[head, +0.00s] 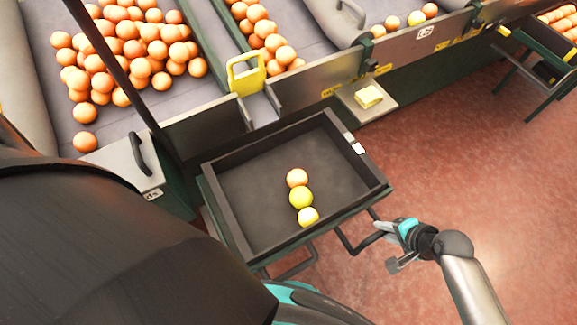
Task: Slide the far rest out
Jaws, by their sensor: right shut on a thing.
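A dark rest (212,205) with a green frame stands out from the sorting line, under a black crate (221,208). Its dark bar handle (346,243) sticks out at the crate's right corner. My right gripper (388,236) is shut on the outer end of this handle. The crate holds two yellow-green fruits and one orange in a row. Another dark rest (540,72) stands farther along the line at the upper right. My left gripper is not in view.
Bins full of oranges (130,45) lie behind a metal rail (330,80). A yellow gate handle (246,75) stands on the rail. A small pale shelf (367,99) juts out right of the crate. The reddish floor (470,165) on the right is clear.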

